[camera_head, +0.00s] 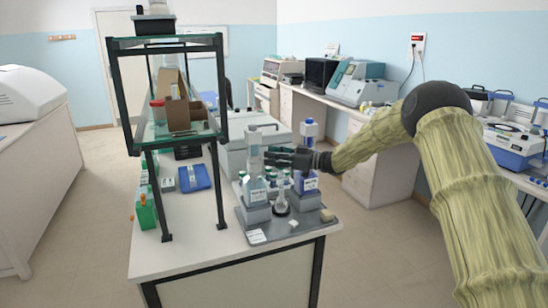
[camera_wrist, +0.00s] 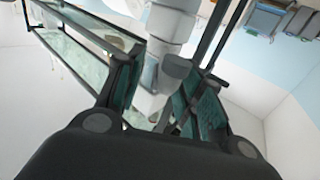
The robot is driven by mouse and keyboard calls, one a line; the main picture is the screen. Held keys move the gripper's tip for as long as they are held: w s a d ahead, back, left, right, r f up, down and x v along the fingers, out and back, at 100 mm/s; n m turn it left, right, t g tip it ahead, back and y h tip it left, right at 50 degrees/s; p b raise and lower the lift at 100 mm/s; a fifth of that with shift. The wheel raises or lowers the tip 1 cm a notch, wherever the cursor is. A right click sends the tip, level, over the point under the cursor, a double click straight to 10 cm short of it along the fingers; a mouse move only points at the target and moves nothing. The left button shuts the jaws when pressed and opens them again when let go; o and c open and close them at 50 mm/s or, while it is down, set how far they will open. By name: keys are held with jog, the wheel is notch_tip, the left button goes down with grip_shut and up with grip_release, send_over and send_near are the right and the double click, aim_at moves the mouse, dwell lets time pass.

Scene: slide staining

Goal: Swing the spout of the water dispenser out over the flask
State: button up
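A clear labelled bottle with a tall pale dispenser top (camera_head: 254,142) stands on a grey block at the left of a grey tray (camera_head: 285,235). A second bottle (camera_head: 307,183), bluish with a blue cap, stands at the right; the labels are too small to read. A small clear flask (camera_head: 281,206) stands low between them. My gripper (camera_head: 268,155) points left at the left dispenser's upper part. In the wrist view my gripper (camera_wrist: 156,88) has its fingers apart, with the pale grey dispenser (camera_wrist: 172,25) beyond and between them. Contact and the spout's exact direction cannot be told.
A black-framed glass shelf (camera_head: 190,135) holding a cardboard box stands close on the left. Several small capped bottles stand behind the flask. A blue tray (camera_head: 195,178) lies on the white bench (camera_head: 190,255), whose front is largely clear.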

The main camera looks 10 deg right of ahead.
jog(key=shift+r, duration=0.1)
notch_tip(320, 180, up, 10)
jog(key=shift+f, duration=0.1)
dwell(0.4)
